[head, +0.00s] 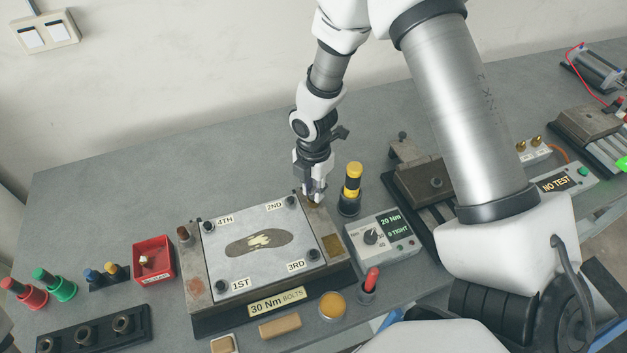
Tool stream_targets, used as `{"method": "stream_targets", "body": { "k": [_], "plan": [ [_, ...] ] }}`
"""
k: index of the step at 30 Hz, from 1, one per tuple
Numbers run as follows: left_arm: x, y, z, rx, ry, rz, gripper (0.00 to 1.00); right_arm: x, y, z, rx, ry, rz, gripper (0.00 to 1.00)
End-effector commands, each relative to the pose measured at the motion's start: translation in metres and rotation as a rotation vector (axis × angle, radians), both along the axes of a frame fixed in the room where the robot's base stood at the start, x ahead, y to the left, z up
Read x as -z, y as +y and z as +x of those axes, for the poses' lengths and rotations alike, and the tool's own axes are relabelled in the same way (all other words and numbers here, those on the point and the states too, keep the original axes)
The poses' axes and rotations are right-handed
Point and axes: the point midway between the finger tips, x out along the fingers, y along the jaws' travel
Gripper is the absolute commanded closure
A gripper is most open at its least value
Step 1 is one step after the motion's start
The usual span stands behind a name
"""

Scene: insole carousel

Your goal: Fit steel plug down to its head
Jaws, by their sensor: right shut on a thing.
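My right gripper (314,194) is shut at the back right corner of the mould block (342,273), just beside the "2ND" bolt corner of its light metal plate (285,228). What it grips is almost wholly hidden by the fingers. I take it to be the steel plug, but I cannot tell how deep it sits or whether its head touches the block. A brownish round post (184,234) stands at the block's back left corner. My left gripper is not in view.
A black and yellow driver (351,187) stands close right of the gripper. A torque box (382,236) is further right. A red tray (153,261), coloured knobs and a black socket rack (95,332) lie left. The bench behind the block is clear.

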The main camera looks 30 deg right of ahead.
Motion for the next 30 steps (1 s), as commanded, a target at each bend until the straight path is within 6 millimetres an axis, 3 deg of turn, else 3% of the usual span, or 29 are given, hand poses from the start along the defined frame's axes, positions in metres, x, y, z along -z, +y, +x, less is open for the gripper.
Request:
{"method": "stream_targets", "body": {
  "k": [8, 9, 11, 23, 30],
  "plan": [
    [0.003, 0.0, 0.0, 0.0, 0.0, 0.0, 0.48, 0.007, 0.0, 0.0, 0.0, 0.0, 0.0, 1.0],
    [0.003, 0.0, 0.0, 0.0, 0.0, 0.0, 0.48, 0.007, 0.0, 0.0, 0.0, -0.001, 0.0, 0.71],
    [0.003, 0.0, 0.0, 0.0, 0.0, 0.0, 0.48, 0.007, 0.0, 0.0, 0.0, -0.001, 0.0, 0.49],
    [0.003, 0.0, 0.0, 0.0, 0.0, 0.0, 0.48, 0.0, 0.0, 0.001, 0.0, -0.003, 0.0, 0.48],
    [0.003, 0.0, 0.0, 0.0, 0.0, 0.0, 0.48, -0.053, 0.0, 0.002, 0.0, -0.007, 0.0, 0.48]
  ]
}}
